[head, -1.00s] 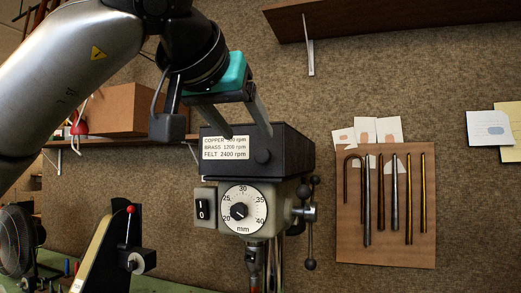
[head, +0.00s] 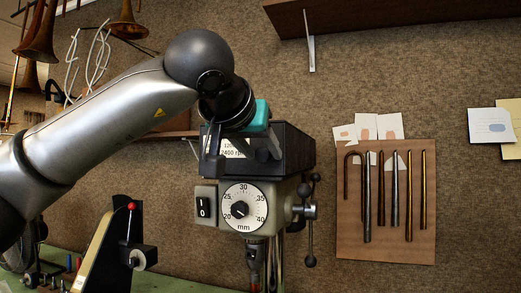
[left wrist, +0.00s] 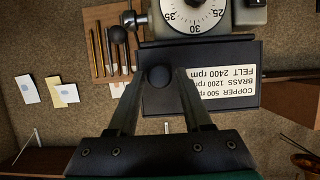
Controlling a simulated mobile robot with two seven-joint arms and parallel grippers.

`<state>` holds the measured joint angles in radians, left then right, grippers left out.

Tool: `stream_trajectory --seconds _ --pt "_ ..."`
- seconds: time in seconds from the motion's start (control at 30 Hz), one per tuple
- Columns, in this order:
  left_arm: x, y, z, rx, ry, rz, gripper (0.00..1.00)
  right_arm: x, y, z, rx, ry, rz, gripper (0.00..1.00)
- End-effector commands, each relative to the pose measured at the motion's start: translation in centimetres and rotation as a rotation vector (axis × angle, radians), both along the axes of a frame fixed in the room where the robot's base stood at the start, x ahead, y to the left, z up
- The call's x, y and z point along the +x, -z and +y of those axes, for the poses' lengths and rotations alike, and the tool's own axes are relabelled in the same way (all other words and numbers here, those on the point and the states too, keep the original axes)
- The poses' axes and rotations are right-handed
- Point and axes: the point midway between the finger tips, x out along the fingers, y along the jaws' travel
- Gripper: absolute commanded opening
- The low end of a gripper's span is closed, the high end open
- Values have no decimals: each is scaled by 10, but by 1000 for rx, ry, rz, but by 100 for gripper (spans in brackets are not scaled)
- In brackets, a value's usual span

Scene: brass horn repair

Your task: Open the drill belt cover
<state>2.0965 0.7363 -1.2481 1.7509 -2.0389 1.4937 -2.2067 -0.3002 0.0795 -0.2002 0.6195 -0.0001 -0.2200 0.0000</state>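The drill's belt cover (head: 296,150) is a black box on top of the grey drill head (head: 222,190). It looks shut. In the left wrist view, which is upside down, the cover (left wrist: 222,92) bears a speed label (left wrist: 215,75) and a round black knob (left wrist: 160,76). My left gripper (head: 244,148), with a teal body, is in front of the cover. In the left wrist view its fingers (left wrist: 160,82) are open, one on each side of the knob; I cannot tell whether they touch it. In the head view my gripper hides the knob and part of the label. My right gripper is not in view.
The dial (head: 243,207) and switch (head: 204,208) sit below the cover, with a feed handle (head: 309,213) at the right. A board of metal rods (head: 350,230) hangs on the wall to the right. A dark shelf (head: 400,18) is above. A red-knobbed lever (head: 131,208) stands at lower left.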

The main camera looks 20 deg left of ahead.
Motion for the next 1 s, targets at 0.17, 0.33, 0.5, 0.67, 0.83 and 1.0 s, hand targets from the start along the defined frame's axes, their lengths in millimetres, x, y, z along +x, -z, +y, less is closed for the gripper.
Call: stream_trajectory --seconds 0.17,0.33,0.5,0.67,0.83,1.0 --pt "0 0 0 0 0 0 28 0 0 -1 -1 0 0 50" --pt "0 0 0 0 0 -1 9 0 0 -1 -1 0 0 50" --pt "0 -1 0 0 0 -1 0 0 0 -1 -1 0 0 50" --pt "0 -1 0 -1 0 -1 0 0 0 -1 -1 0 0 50" --pt "0 -1 0 -1 0 -1 0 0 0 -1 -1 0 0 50" --pt "0 -1 0 -1 0 -1 0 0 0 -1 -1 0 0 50"
